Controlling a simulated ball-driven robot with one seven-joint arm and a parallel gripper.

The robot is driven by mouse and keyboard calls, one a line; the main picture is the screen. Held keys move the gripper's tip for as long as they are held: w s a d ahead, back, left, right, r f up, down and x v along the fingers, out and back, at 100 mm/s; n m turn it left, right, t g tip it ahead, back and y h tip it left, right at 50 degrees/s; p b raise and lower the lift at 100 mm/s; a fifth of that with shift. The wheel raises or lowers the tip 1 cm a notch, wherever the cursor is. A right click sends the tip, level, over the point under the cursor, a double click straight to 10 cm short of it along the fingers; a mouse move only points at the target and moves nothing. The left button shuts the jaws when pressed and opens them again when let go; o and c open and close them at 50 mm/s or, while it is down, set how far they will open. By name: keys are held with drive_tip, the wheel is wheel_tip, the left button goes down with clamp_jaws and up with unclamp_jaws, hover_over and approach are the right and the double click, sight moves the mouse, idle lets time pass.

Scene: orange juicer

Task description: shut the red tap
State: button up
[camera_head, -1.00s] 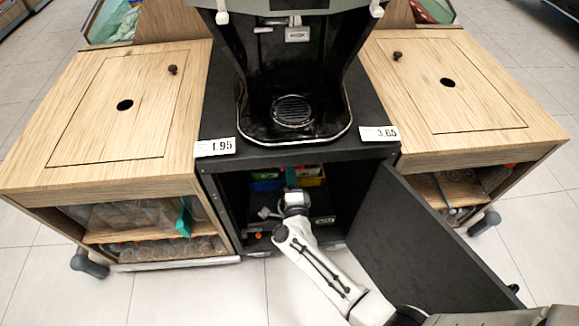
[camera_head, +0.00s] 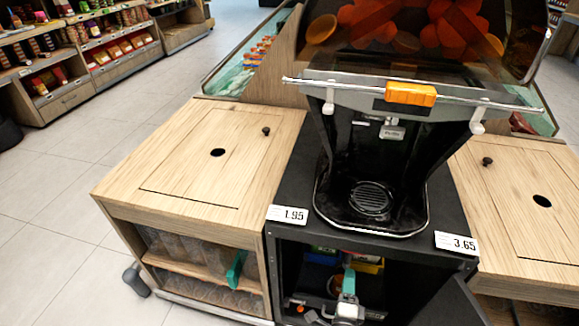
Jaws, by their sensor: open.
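A small orange-red spot (camera_head: 300,308) shows low at the left inside the open black cabinet under the juicer; it may be the red tap, but it is too small to tell its shape or whether it is open or shut. My arm reaches into the cabinet from the bottom edge of the picture. My gripper (camera_head: 317,316) is near the cabinet's lower left, just right of the orange-red spot, with open jaws. I cannot tell whether it touches anything.
The black juicer (camera_head: 372,215) with an orange block (camera_head: 411,94) stands on the cabinet. The open black door (camera_head: 455,305) is on the right. Yellow (camera_head: 368,266) and teal (camera_head: 348,281) items sit inside. Wooden cabinets (camera_head: 190,160) flank it.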

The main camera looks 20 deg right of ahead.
drive_tip(key=w+a+r+n+t+y, duration=0.2)
drive_tip(key=w+a+r+n+y, duration=0.15)
drive_tip(key=a+n+y, duration=0.45)
drive_tip(key=s+a+r+n+g+y, duration=0.1)
drive_tip(key=s+a+n+g+y, duration=0.4)
drive_tip(key=n, duration=0.5)
drive_tip(key=s+d+r+n+g+h, duration=0.1)
drive_tip(key=s+d+n+g, duration=0.2)
drive_tip(key=s, duration=0.5)
drive_tip(key=s+d+r+n+g+h, duration=0.1)
drive_tip(key=s+d+g, duration=0.3)
drive_tip(key=s, duration=0.3)
drive_tip(key=s+d+r+n+g+h, duration=0.1)
drive_tip(key=s+d+r+n+g, duration=0.2)
drive_tip(key=s, duration=0.5)
wheel_tip(320, 180, up, 12)
drive_tip(key=g+p, duration=0.1)
drive_tip(key=p, duration=1.2)
drive_tip(key=shift+s+d+m, duration=0.15)
drive_tip(key=shift+d+m, duration=0.05)
drive_tip(key=shift+m, duration=0.2)
drive_tip(key=shift+d+r, duration=0.1)
